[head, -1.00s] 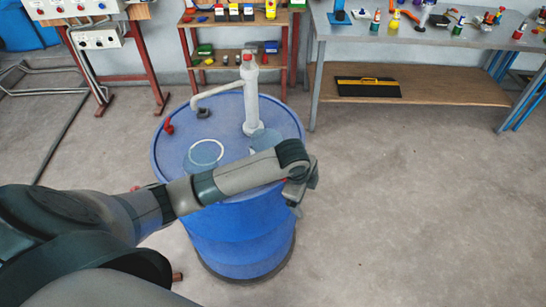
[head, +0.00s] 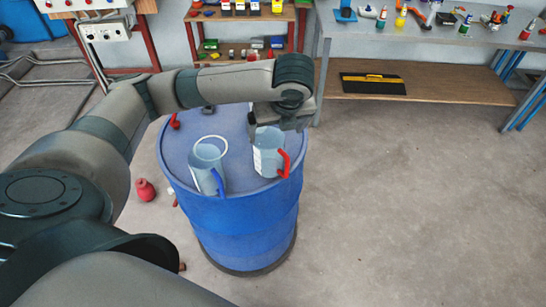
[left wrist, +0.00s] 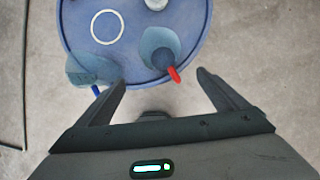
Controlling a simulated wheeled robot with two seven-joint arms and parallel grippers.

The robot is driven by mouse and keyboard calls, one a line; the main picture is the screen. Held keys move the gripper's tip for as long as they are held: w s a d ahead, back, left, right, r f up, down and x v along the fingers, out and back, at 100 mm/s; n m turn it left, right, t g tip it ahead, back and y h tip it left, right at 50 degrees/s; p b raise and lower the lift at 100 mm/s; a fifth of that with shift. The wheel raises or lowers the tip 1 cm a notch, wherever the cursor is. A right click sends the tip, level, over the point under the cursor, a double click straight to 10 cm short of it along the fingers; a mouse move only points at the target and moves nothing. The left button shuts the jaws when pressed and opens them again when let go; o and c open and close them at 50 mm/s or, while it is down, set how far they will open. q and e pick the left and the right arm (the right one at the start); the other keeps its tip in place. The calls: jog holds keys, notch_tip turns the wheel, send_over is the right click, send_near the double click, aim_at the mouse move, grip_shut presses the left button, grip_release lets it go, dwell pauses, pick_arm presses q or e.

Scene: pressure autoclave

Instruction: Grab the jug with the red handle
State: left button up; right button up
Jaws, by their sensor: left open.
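The jug with the red handle (head: 268,160) stands upright on the blue barrel's lid, a clear bluish jug with its handle toward the front right. In the left wrist view the same jug (left wrist: 157,42) is seen from above, its red handle pointing down toward the space between my fingers. My left gripper (head: 278,127) is open and empty, above the jug in the head view and partly covering its top. In the left wrist view its two spread fingers (left wrist: 163,80) are apart from the jug. My right gripper is not in view.
A second clear jug with a blue handle (head: 207,166) stands to the left on the blue barrel (head: 240,215). A white ring lies by it. A red object (head: 145,190) is on the floor. A grey workbench (head: 450,35) stands behind right; the floor at right is clear.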

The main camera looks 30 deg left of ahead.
pick_arm(q)
send_over(274, 158)
notch_tip(274, 158, down, 10)
jog(key=f, duration=0.1)
jog(key=shift+w+a+f+b, duration=0.15)
jog(key=shift+a+b, duration=0.15)
jog(key=shift+a, duration=0.2)
dwell(0.4)
